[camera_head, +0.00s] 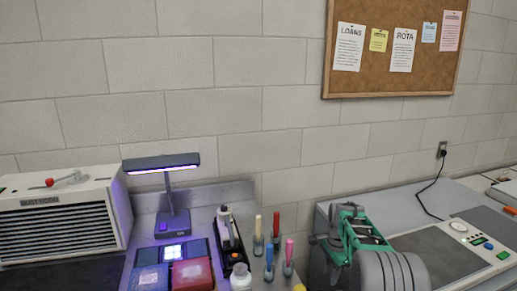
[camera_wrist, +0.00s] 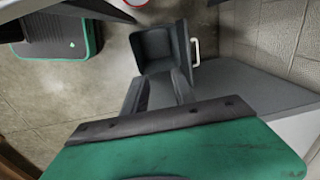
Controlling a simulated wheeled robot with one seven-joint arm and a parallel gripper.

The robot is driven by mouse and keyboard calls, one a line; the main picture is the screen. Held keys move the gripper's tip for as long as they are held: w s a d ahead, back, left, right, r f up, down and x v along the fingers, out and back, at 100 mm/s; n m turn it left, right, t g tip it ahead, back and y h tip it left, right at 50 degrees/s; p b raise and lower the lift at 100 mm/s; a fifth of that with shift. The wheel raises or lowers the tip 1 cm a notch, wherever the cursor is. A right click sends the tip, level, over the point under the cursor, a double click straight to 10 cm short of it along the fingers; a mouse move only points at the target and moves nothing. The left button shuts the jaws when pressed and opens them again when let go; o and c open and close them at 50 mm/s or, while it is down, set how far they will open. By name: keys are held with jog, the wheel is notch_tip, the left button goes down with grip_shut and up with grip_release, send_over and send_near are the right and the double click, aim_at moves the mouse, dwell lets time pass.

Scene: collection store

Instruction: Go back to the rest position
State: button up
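My gripper (camera_head: 352,232) shows in the head view as a green and dark frame at the lower right, in front of the gap between two benches. My grey arm link is below it and hides part of the right bench. In the wrist view, the two dark fingers of my gripper (camera_wrist: 160,92) stand apart beyond a green body. Nothing shows between them, so it is open and empty.
A lamp (camera_head: 168,190), red box (camera_head: 192,274), blue box (camera_head: 149,278) and several upright tubes crowd the left bench, beside a dust hood (camera_head: 60,225). The right bench (camera_head: 463,190) carries a panel and cable. A dark bin (camera_wrist: 157,50) shows beyond the fingers.

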jog(key=s+a+r+n+t+b, duration=0.1)
jog(key=s+a+r+n, duration=0.25)
jog(key=s+r, duration=0.3)
jog(key=s+a+r+n, duration=0.2)
jog(key=s+r+n, duration=0.25)
jog(key=s, duration=0.25)
jog(key=s+a+f+n+t+b, duration=0.1)
jog(key=s+n, duration=0.5)
jog(key=s, duration=1.1)
jog(key=shift+a+f+n+t, duration=0.35)
jog(key=shift+a+f, duration=0.2)
jog(key=shift+a, duration=0.65)
